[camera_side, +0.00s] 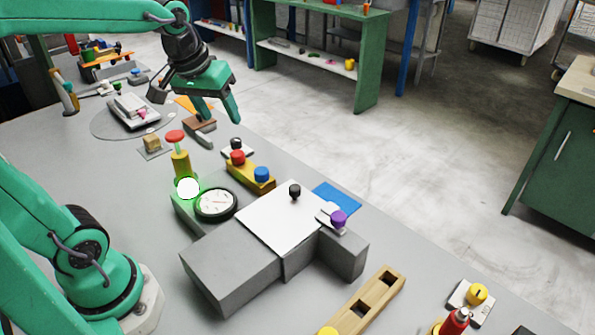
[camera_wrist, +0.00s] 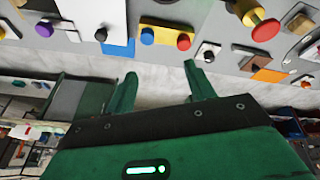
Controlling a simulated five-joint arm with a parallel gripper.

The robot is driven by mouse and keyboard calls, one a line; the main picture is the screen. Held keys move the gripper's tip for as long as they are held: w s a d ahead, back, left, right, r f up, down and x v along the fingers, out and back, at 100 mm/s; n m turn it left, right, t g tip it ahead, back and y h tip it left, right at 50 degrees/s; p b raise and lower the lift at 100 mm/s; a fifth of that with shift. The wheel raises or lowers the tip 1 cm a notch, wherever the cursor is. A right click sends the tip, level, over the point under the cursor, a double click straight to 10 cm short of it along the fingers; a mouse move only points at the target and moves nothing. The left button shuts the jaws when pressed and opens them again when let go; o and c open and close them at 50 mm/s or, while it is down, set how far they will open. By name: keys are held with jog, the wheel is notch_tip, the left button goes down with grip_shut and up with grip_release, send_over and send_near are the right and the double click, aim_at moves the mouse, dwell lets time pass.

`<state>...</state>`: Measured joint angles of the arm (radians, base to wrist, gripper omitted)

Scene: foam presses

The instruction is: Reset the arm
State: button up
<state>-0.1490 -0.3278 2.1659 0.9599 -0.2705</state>
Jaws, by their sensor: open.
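My arm is green with dark joints. In the side view my gripper (camera_side: 220,112) hangs above the far part of the grey bench, fingers pointing down and apart. In the wrist view the two green fingers of my gripper (camera_wrist: 160,72) are spread with nothing between them. The bench items lie beyond the fingertips there.
A grey block with a white plate (camera_side: 275,222) and black knob stands mid-bench. Near it are a round dial (camera_side: 215,203), a yellow block with red and blue buttons (camera_side: 248,172), a red-topped yellow post (camera_side: 180,160) and a slotted wooden bar (camera_side: 368,303).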

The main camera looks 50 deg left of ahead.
jog(key=s+d+f+m+t, duration=0.1)
jog(key=s+d+m, duration=0.3)
jog(key=s, duration=0.5)
jog(key=shift+s+d+f+m+t+h, duration=0.2)
jog(key=shift+d+f+m+t+h, duration=0.15)
jog(key=shift+f, duration=0.2)
